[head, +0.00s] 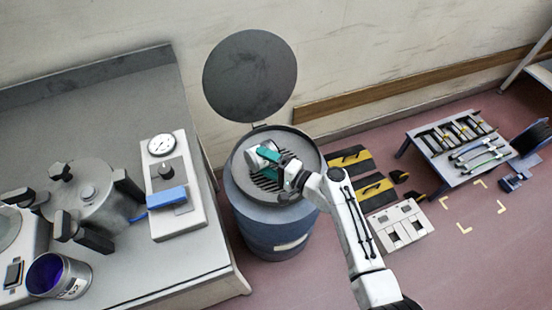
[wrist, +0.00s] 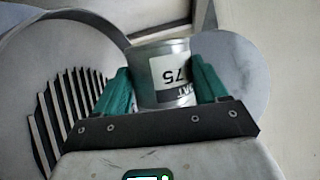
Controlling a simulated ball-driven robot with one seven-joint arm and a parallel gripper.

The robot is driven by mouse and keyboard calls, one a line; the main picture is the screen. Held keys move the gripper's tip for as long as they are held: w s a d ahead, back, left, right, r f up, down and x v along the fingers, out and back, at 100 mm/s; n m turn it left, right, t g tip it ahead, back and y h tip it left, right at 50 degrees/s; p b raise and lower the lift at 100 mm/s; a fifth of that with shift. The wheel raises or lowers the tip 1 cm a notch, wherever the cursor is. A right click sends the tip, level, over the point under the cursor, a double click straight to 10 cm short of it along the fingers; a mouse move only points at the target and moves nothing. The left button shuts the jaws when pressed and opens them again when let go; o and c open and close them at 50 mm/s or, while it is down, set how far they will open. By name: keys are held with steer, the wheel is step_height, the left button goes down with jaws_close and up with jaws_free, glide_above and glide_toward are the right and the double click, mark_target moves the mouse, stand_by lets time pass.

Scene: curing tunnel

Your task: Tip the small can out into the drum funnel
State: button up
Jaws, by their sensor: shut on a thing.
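The small can (wrist: 163,72) is metal with a white label reading 75, which appears upside down in the wrist view. My gripper (wrist: 160,88) is shut on it, with a green finger at each side. In the head view the can (head: 251,159) and my gripper (head: 267,157) are over the drum funnel (head: 311,150), a round grey dish with a slotted grate, on top of a blue drum (head: 262,228). The can looks tilted; its mouth and contents are hidden. No pouring stream shows.
The round drum lid (head: 250,75) stands open behind the funnel. A grey bench (head: 120,262) at the left carries a pressure pot (head: 85,195), a gauge box (head: 172,190) and a purple-filled can (head: 58,275). Yellow-black pieces (head: 375,187) and a tool table (head: 455,140) are at the right.

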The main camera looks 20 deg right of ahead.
mark_target(268, 143)
steer(key=shift+w+d+r+m+t+y+b, duration=0.15)
steer(key=shift+d+r+m+t+y+b, duration=0.25)
steer(key=shift+m+b, duration=0.55)
stand_by(0.8)
steer(key=shift+d+m, duration=0.15)
steer(key=shift+m, duration=0.1)
steer(key=shift+w+d+r+m+t+b, duration=0.1)
steer(key=shift+d+m+t+b, duration=0.5)
steer(key=shift+m, duration=0.4)
steer(key=shift+r+m, duration=0.15)
steer(key=shift+m, duration=0.15)
steer(key=shift+w+d+m+t+b, duration=0.1)
steer(key=shift+d+m+t+b, duration=0.35)
steer(key=shift+m, duration=0.4)
steer(key=shift+w+d+m+t+b, duration=0.1)
steer(key=shift+d+m+t+b, duration=0.3)
steer(key=shift+m, duration=0.5)
steer(key=shift+w+d+m+t+b, duration=0.1)
steer(key=shift+d+m+t+b, duration=0.15)
steer(key=shift+m+b, duration=0.5)
steer(key=shift+r, duration=0.15)
steer(key=shift+a+p, duration=0.1)
steer(key=shift+p, duration=0.2)
